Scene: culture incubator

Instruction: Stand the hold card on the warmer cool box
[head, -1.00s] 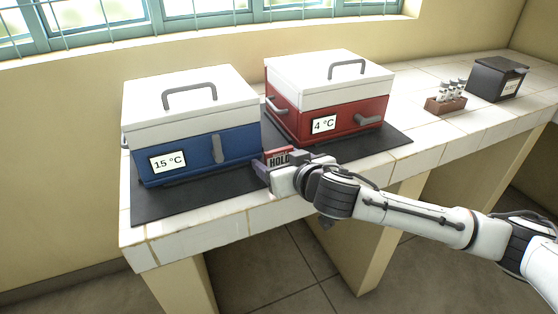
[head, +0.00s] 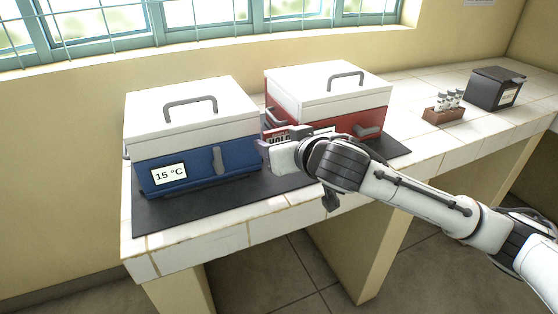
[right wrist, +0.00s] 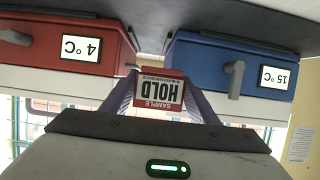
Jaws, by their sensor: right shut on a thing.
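The hold card (head: 277,137), red and white with "HOLD" on it, is in my right gripper (head: 270,143). In the right wrist view the card (right wrist: 161,90) sits between the two fingers, appearing upside down. The blue cool box (head: 200,165) with a white lid reads 15 °C and stands at the left. The red cool box (head: 330,95) with a white lid stands to its right; its label reads 4 °C in the right wrist view (right wrist: 80,48). The gripper is in front of the gap between the boxes, below lid height. My left gripper is not in view.
Both boxes stand on a dark mat (head: 160,215) on a white tiled counter (head: 240,236). A brown rack of vials (head: 444,115) and a small dark box (head: 495,88) stand at the right. Each lid has a grey handle; both lid tops are otherwise clear.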

